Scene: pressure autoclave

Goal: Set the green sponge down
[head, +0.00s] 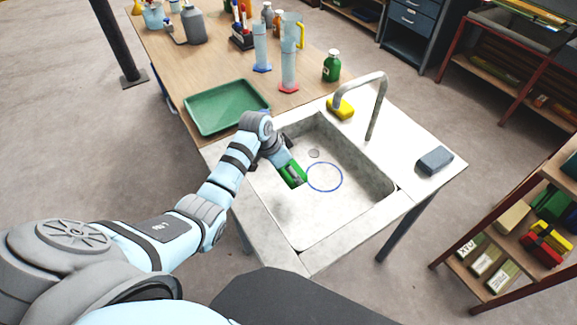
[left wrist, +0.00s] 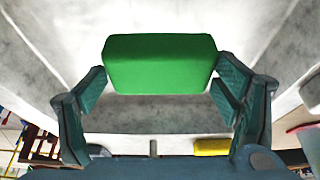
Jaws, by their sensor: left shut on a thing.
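The green sponge (left wrist: 160,63) is between the two fingers of my left gripper (left wrist: 162,95), which is shut on it. In the head view my left gripper (head: 288,172) is in the sink (head: 350,200), over the left part of the basin. The sponge (head: 294,176) shows only in part there, under the fingers. I cannot tell whether the sponge touches the basin floor. A blue ring outline (head: 324,177) marks the basin floor just right of the sponge. My right gripper is not in view.
A grey curved faucet (head: 374,105) rises behind the basin. A yellow sponge (head: 341,108) lies on the back rim and a blue-grey block (head: 435,160) on the right rim. A green tray (head: 227,106), cylinders and a green bottle (head: 332,66) stand on the wooden table (head: 180,85).

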